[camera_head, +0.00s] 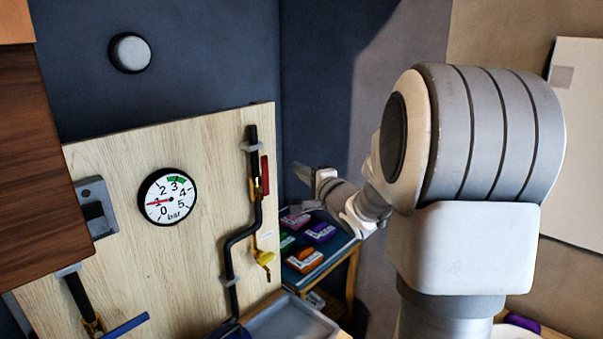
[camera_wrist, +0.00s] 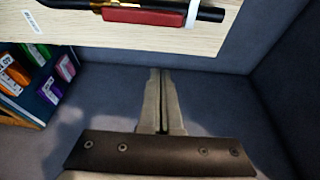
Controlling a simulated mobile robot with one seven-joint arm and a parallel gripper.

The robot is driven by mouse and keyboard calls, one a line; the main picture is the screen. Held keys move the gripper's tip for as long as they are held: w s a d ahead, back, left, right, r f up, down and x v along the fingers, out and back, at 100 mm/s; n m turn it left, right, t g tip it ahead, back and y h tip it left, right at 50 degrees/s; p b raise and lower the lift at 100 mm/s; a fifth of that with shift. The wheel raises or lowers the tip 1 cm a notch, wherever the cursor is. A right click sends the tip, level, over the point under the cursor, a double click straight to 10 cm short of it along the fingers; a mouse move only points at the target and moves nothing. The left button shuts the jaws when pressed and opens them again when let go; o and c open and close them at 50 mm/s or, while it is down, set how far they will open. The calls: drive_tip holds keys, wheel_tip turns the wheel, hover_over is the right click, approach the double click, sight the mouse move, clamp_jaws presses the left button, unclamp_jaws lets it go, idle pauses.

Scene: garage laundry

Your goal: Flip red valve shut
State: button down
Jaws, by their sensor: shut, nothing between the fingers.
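The red valve handle (camera_head: 264,174) stands upright beside the upper part of the black pipe (camera_head: 231,252) on the wooden board (camera_head: 130,155). Its brass body lies just left of it. In the wrist view the red handle (camera_wrist: 145,16) lies along the pipe at the top edge. My gripper (camera_head: 303,172) is to the right of the board, apart from the handle. In the wrist view my gripper (camera_wrist: 160,75) has its two fingers together with nothing between them, and the handle is beyond the tips.
A gauge (camera_head: 168,197) on the board has its red needle near 1. A shelf (camera_head: 325,257) with coloured boxes stands behind my gripper.

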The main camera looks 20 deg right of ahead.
sight(267, 167)
drive_tip(key=w+a, duration=0.4)
drive_tip(key=shift+w+p, duration=0.2)
drive_tip(key=shift+p, duration=0.15)
drive_tip(key=shift+s+a+n+b, duration=0.2)
drive_tip(key=shift+a+n+b, duration=0.4)
drive_tip(key=shift+b, duration=0.75)
drive_tip(key=n+b, duration=0.1)
drive_tip(key=b, duration=0.1)
drive_tip(key=n+t+b, duration=0.1)
drive_tip(key=shift+s+a+f+b, duration=0.2)
drive_tip(key=shift+a+f+b, duration=0.05)
drive_tip(key=shift+a+b, duration=0.15)
drive_tip(key=s+a+f+n+t+y+b, duration=0.1)
drive_tip(key=a+n+y+b, duration=0.4)
drive_tip(key=n+b, duration=1)
wheel_tip(267, 167, down, 2)
drive_tip(key=shift+s+a+f+t+y+b, duration=0.1)
drive_tip(key=shift+s+a+t+y+b, duration=0.25)
drive_tip(key=shift+s+b, duration=0.5)
drive_tip(key=shift+w, duration=0.2)
